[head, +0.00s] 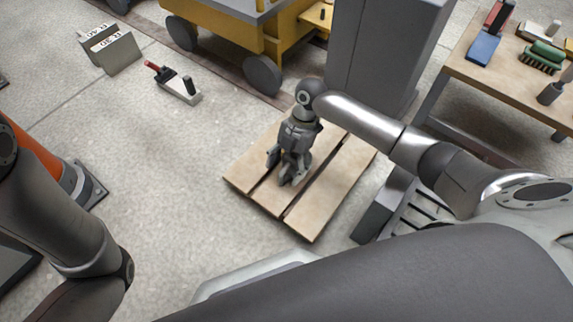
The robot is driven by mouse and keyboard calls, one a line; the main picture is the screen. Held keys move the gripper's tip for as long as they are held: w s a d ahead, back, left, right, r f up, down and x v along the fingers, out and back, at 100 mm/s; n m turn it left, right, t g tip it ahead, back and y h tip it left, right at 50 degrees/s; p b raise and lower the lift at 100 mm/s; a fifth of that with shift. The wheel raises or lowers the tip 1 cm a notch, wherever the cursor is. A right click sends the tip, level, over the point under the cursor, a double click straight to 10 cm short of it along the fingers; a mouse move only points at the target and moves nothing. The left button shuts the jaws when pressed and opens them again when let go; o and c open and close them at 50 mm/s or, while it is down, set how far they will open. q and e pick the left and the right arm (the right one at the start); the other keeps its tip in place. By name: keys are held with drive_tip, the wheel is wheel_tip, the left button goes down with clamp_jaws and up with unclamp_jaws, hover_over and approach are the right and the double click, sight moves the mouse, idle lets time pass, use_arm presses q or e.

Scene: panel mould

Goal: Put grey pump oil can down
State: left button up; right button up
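My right gripper (287,168) points down over the wooden pallet (328,200), close to its boards near the left half. Its dark grey fingers look spread apart. I cannot make out a grey pump oil can between or under them; grey shapes there blend together. A dark grey round object with a thin spout or handle (551,93) stands on the workbench at the upper right; I cannot tell if it is an oil can. My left arm comes in at the left, and its gripper is out of view.
The workbench (490,72) also bears a blue block (484,48) and a green brush (543,56). A yellow cart (235,35) and a grey cabinet (375,60) stand behind the pallet. A red-handled tool (180,90) and grey weight blocks (112,50) are on the floor. The floor left of the pallet is clear.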

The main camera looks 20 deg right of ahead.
drive_tip(key=shift+o, duration=0.9)
